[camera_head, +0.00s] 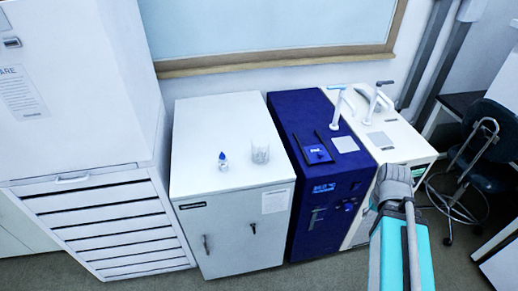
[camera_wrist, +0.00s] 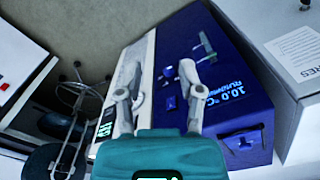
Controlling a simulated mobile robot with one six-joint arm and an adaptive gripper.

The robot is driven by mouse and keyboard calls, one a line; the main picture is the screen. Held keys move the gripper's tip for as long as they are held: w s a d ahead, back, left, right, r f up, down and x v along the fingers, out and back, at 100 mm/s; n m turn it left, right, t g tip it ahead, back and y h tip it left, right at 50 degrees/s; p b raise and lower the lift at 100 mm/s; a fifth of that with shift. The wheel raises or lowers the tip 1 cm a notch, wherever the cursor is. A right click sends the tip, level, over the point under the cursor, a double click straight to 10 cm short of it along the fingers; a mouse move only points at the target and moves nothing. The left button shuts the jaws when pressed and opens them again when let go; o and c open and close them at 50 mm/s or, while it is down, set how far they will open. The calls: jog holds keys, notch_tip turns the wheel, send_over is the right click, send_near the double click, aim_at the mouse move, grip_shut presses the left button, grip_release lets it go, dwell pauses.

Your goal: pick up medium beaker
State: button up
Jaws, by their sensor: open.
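In the head view my teal and grey arm (camera_head: 401,245) is at the lower right, well to the right of the beaker.
A small blue-capped bottle (camera_head: 222,162) stands just left of the beaker on the white cabinet (camera_head: 210,128). The blue instrument (camera_head: 290,112) adjoins the cabinet's right side, with a white instrument (camera_head: 405,140) beyond. A stool (camera_head: 490,145) stands at right. The cabinet's front top is clear.

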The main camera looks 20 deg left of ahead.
jog(key=shift+d, duration=0.15)
jog(key=shift+w, duration=0.1)
jog(key=w+a+r+n+t+h, duration=0.25)
jog(key=w+a+n, duration=0.25)
jog(key=a+n, duration=0.5)
jog(key=w+a+r+n+t+h, duration=0.1)
jog(key=w+a+n+t+h, duration=0.3)
jog(key=a+n, duration=0.6)
jog(key=s+a+r+n+t, duration=0.1)
jog(key=a+n, duration=0.3)
jog(key=a, duration=0.5)
jog(key=s+a+r+n+t+y, duration=0.1)
jog(key=a+r+n+t, duration=0.2)
jog(key=a, duration=0.7)
jog(key=s+a+r+n+t+y+b, duration=0.1)
jog(key=s+a+r+n+t, duration=0.1)
jog(key=a+n, duration=0.3)
jog(key=a+r, duration=0.1)
jog(key=a, duration=0.3)
jog(key=shift+a+n, duration=0.3)
jog(key=shift+a, duration=0.1)
jog(key=shift+w+f+y, duration=0.1)
jog(key=shift+w+y, duration=0.05)
jog(key=shift+y, duration=0.1)
